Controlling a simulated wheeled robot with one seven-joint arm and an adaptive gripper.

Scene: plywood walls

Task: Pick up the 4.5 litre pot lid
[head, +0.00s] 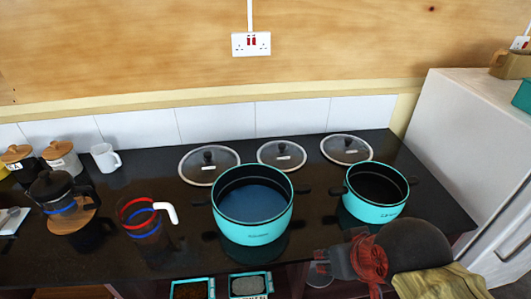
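Three round glass lids with dark knobs lie on the black counter behind the pots: a left lid (197,172), a middle lid (268,157) and a right lid (338,155). The left one looks largest. Each has a small pale label too small to read, so I cannot tell which is the 4.5 litre lid. A larger teal pot (252,232) and a smaller teal pot (376,213) stand open in front of them. My gripper (319,268) is low at the counter's front edge, in front of the smaller pot and apart from the lids. Its opening is unclear.
A glass jug (139,222) with red and blue bands, a French press (52,190), a white mug (104,157) and wooden-lidded jars (62,157) stand at left. Teal-rimmed containers (249,285) sit low in front. A tiled wall backs the counter; a white cabinet (450,130) bounds the right.

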